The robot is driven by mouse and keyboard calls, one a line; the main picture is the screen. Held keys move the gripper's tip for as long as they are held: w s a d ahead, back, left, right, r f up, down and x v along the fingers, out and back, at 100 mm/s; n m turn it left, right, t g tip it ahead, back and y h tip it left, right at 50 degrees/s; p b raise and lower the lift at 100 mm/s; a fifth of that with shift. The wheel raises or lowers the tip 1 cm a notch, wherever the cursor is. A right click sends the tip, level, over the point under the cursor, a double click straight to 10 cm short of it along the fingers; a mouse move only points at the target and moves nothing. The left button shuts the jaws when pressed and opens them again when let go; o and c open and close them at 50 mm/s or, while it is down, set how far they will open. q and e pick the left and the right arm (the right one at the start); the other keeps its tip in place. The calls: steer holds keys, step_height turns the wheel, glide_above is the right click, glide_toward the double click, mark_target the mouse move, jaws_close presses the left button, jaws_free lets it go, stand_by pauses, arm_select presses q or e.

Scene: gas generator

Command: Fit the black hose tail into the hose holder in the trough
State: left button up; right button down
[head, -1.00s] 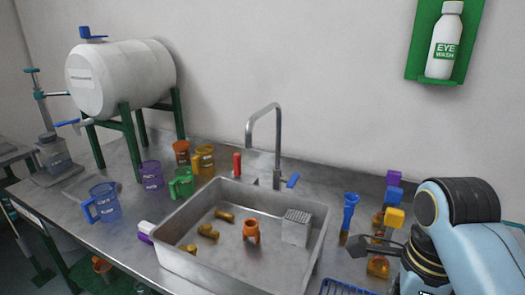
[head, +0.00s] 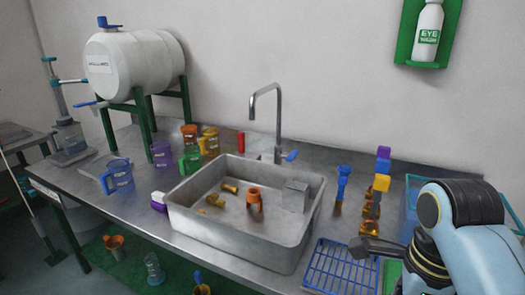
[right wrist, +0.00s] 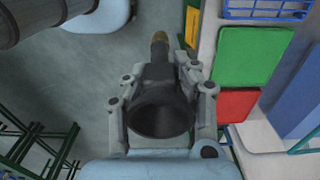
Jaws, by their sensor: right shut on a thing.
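The trough is the steel sink (head: 232,238) in the bench. An orange open-topped piece (head: 254,193) stands upright in it and could be the hose holder; I cannot be sure. My right gripper (head: 365,247) is over the bench right of the trough, apart from it. In the right wrist view its fingers (right wrist: 160,80) are shut on a dark piece with a brass-coloured tip (right wrist: 159,42), which looks like the black hose tail. My left gripper is not in view.
Brass-coloured pieces (head: 229,188) and a grey block (head: 295,196) lie in the trough. The tap (head: 280,125) rises behind. Jugs (head: 117,176) stand left.

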steer(key=f, duration=0.1)
steer(key=f+b, duration=0.2)
steer(key=shift+s, duration=0.25)
arm_select(q)
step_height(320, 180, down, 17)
steer(key=b, duration=1.4)
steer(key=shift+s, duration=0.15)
arm_select(e)
step_height(320, 180, down, 14)
steer(key=shift+s+f, duration=0.15)
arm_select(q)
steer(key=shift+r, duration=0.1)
arm_select(e)
steer(key=shift+s+d, duration=0.1)
